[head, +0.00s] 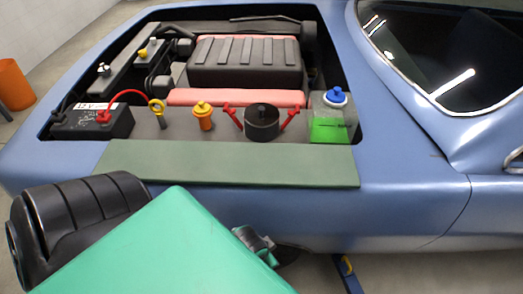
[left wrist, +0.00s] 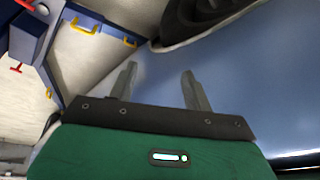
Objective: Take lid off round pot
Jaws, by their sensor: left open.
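The round pot (head: 262,129) is black and stands in the engine bay of a blue car, right of centre in the head view. Its dark lid (head: 262,109) with a small knob sits on top. Red clips (head: 289,119) slant out at its two sides. My left gripper (head: 256,245) is low in front of the car's side, below and apart from the pot, and partly hidden by my green arm link. In the left wrist view my left gripper (left wrist: 159,84) is open, with nothing between its fingers. My right gripper is not in view.
A green mat (head: 230,165) lies along the fender edge. Near the pot are an orange-capped filler (head: 203,116), a yellow ring dipstick (head: 157,107), a blue-capped reservoir (head: 334,115) and a battery (head: 92,122). A dark tyre (left wrist: 205,18) and blue cabinet (left wrist: 85,15) show in the wrist view.

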